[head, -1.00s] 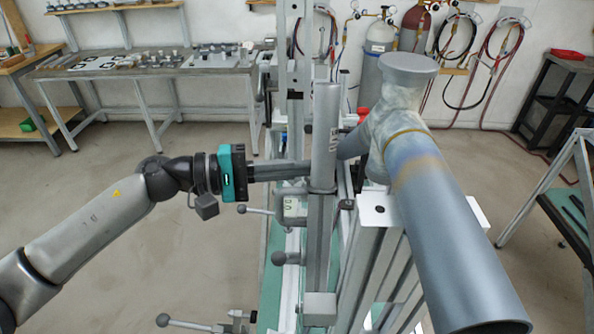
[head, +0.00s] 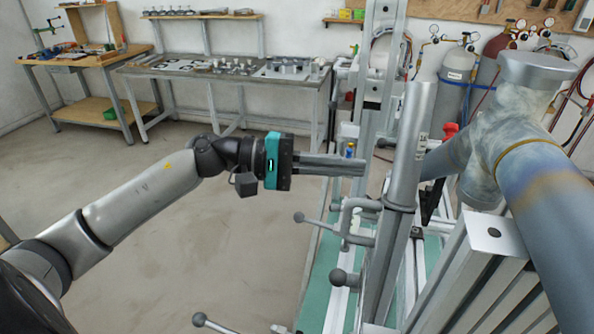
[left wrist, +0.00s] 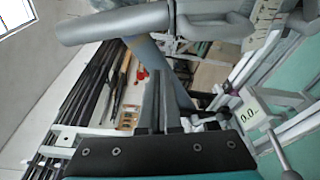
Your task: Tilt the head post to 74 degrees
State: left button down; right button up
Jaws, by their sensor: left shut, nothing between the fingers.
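I take the grey round post (head: 408,140) standing in the frame jig as the head post; it is near upright, its top leaning slightly right in the head view. A collar surrounds its lower part. In the left wrist view, a grey tube (left wrist: 120,23) that looks like this post crosses the top of the picture. My left gripper (head: 362,166) is shut and empty, its fingertips left of the post with a small gap in the picture. Its fingers also show in the left wrist view (left wrist: 160,95). My right gripper is out of view.
A large blue-grey pipe assembly (head: 545,190) stands right of the post. Clamp handles (head: 300,217) stick out left of the jig, below my gripper. A workbench (head: 225,72) with parts stands behind. The floor at left is clear.

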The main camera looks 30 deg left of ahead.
pick_arm(q)
jog(key=b+v, duration=0.2)
jog(key=v, duration=0.5)
jog(key=shift+s, duration=0.15)
